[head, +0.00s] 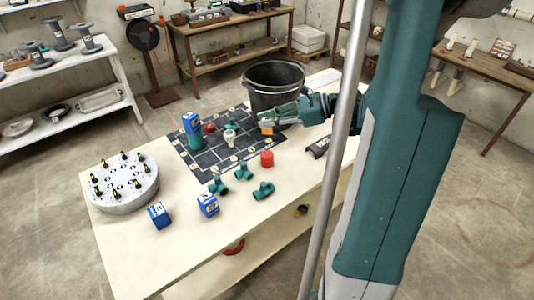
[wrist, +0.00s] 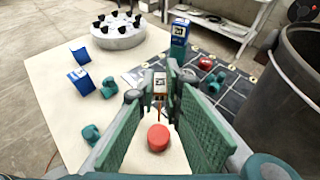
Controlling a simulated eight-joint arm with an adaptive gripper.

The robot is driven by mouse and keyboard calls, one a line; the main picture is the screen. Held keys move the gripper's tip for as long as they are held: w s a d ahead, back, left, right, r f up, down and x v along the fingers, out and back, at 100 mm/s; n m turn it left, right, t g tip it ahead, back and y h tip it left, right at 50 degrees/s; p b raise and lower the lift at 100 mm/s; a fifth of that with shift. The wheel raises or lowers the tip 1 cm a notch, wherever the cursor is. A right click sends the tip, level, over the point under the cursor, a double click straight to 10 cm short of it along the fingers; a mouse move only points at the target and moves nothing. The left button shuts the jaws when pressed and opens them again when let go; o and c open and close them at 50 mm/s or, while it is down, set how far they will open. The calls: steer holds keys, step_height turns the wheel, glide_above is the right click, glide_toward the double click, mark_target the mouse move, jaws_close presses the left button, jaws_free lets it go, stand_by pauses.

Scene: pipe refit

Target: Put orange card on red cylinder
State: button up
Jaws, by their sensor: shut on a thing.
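The orange card (head: 266,129) is a small white and orange piece held at the tips of my gripper (head: 271,121). In the wrist view the orange card (wrist: 159,84) hangs between the two green fingers of my gripper (wrist: 164,76). The red cylinder (head: 267,158) stands upright on the table, in front of the dark mat. In the wrist view the red cylinder (wrist: 157,138) shows its round top, below the card in the picture. The card and the cylinder look apart, with the card higher. Its exact height is hard to tell.
A black bin (head: 262,104) stands behind my gripper. A dark gridded mat (head: 205,155) holds a blue box (head: 191,122) on a green piece and a red part (head: 209,127). Green pipe fittings (head: 244,170) lie near the cylinder. A round stand (head: 130,199) is at the left.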

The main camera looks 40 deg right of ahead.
steer(key=shift+f+b, duration=0.85)
steer(key=shift+f, duration=2.3)
steer(key=shift+f+b, duration=0.55)
steer(key=shift+f, duration=1.3)
steer(key=shift+f, duration=0.15)
steer(key=o, duration=0.7)
steer(key=shift+s+d+r, duration=0.1)
steer(key=shift+r, duration=0.15)
steer(key=p+v, duration=0.2)
steer(key=v, duration=0.9)
steer(key=shift+s+d+r+p, duration=0.15)
steer(key=shift+s+d+p, duration=0.05)
steer(key=shift+p, duration=0.2)
